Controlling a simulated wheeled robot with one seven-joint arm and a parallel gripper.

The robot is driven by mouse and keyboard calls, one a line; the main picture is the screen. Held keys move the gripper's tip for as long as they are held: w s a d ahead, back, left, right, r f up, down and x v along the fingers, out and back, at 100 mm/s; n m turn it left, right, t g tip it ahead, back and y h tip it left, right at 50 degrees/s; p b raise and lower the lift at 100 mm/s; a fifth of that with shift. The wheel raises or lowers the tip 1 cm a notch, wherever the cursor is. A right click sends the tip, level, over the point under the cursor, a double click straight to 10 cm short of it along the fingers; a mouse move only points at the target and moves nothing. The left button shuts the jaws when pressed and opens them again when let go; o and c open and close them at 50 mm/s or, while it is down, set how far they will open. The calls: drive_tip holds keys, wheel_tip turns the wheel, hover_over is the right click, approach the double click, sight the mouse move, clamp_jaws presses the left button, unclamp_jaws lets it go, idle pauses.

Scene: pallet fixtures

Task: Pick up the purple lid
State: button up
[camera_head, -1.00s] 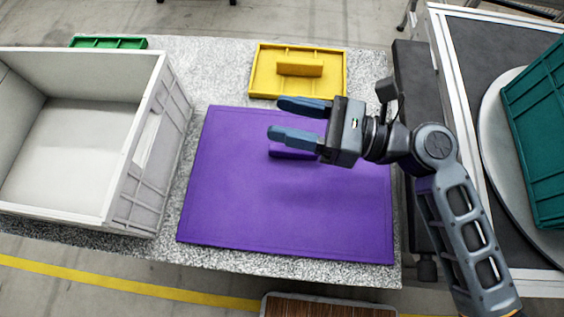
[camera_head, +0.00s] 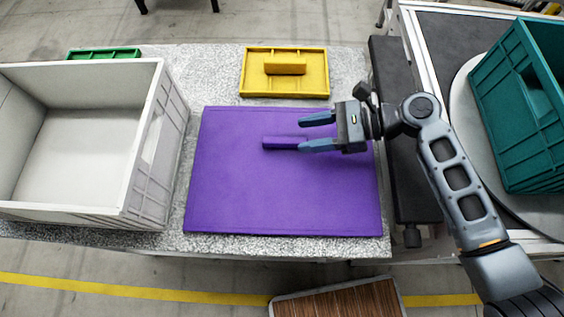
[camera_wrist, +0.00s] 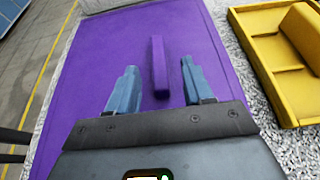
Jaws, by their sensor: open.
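The purple lid (camera_head: 250,200) lies flat on the speckled table, a wide panel with a raised bar handle (camera_head: 282,143) near its middle. My gripper (camera_head: 318,132) is open and empty over the right part of the lid, its blue fingers pointing left. In the head view the near finger overlaps the handle's right end. I cannot tell the exact height of the fingers above the lid.
A grey-white crate (camera_head: 150,160) stands left of the lid. A yellow lid (camera_head: 322,75) with a handle lies behind it, and a green piece (camera_head: 103,54) at the back left. A teal crate (camera_head: 530,120) sits on a round turntable (camera_head: 468,120) to the right.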

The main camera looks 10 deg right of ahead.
sight(285, 140)
drive_tip(key=b+x, duration=0.4)
drive_tip(key=shift+s+a+f, duration=0.15)
drive_tip(key=shift+a+f, duration=0.05)
drive_tip(key=shift+f, duration=0.25)
drive_tip(key=shift+a, duration=0.4)
clamp_jaws()
